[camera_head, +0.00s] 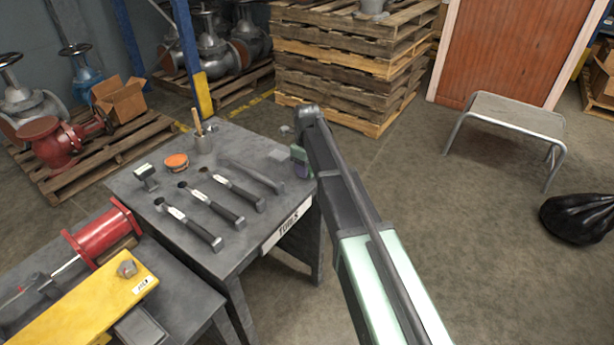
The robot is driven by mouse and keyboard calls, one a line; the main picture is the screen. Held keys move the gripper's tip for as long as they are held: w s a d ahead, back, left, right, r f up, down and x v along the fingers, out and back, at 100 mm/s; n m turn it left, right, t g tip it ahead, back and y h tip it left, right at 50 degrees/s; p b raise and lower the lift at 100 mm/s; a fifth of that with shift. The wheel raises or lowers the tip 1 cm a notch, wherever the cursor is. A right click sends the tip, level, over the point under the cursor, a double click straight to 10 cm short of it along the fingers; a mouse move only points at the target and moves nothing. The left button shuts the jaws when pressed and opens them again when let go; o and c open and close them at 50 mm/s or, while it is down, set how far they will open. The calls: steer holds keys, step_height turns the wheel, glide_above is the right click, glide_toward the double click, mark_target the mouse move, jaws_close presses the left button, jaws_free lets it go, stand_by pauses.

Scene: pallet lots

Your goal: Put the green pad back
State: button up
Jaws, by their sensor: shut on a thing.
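My gripper (301,162) is there, shut on the green pad and mostly hidden behind my arm link. A dark rounded piece shows just below the pad; I cannot tell what it is. Whether the pad touches the tabletop is hard to tell.

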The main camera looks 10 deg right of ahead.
steer(key=shift+r, duration=0.1)
steer(key=o, duration=0.4)
steer(key=shift+f, duration=0.25)
steer(key=o, duration=0.4)
steer(key=shift+o, duration=0.2)
steer(key=shift+r, duration=0.1)
step_height(320, 180, up, 12)
steer(key=p, duration=1.2)
steer(key=shift+r+p, duration=0.2)
steer(key=shift+p, duration=0.1)
